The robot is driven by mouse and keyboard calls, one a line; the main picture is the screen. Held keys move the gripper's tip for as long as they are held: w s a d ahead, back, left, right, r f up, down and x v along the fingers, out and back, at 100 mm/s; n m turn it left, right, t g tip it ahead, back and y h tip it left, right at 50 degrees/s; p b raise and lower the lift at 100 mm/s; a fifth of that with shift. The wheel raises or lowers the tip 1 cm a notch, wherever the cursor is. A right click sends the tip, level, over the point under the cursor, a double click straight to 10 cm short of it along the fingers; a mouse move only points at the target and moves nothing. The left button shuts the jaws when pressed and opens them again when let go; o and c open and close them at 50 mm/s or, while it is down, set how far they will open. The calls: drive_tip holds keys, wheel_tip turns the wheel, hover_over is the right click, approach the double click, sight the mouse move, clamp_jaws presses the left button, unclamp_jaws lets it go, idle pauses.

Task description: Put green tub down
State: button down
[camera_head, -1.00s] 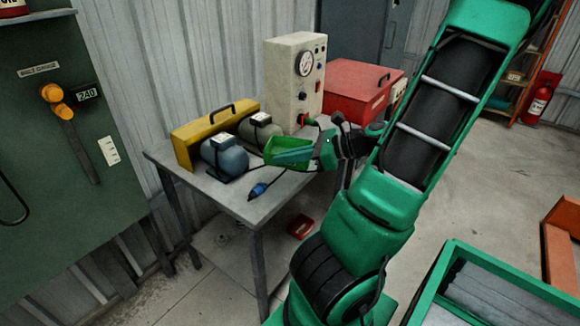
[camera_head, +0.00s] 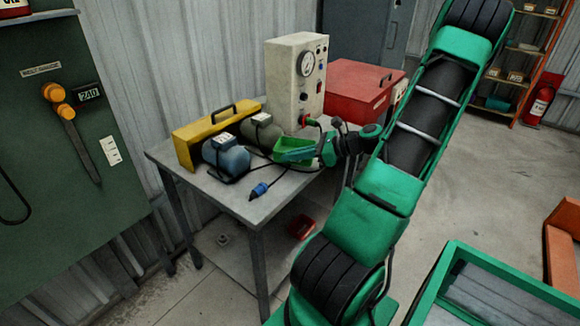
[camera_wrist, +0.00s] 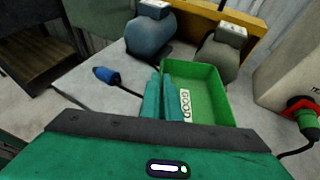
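The green tub (camera_head: 299,143) is an open-topped tray over the right part of the metal table (camera_head: 252,208). In the wrist view, the tub (camera_wrist: 212,88) lies right of centre with a white "GOOD" label inside. My gripper (camera_head: 300,156) is at the tub's near side. In the wrist view, the teal fingers of my gripper (camera_wrist: 162,98) are close together around the tub's left wall, one outside and one inside. The tub looks roughly level and empty. I cannot tell whether its base touches the tabletop.
A blue motor (camera_head: 226,157), a grey motor (camera_head: 261,133) and a yellow case (camera_head: 195,136) crowd the table's back left. A gauge panel (camera_head: 296,75) and red box (camera_head: 362,92) stand behind. A blue plug (camera_head: 259,190) with cable lies near the front edge. The front-left tabletop is clear.

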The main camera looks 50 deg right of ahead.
sight(300, 164)
drive_tip(key=shift+w+d+f, duration=0.25)
drive_tip(key=shift+d+f, duration=0.05)
drive_tip(key=shift+f, duration=1.9)
drive_tip(key=c, duration=2)
unclamp_jaws()
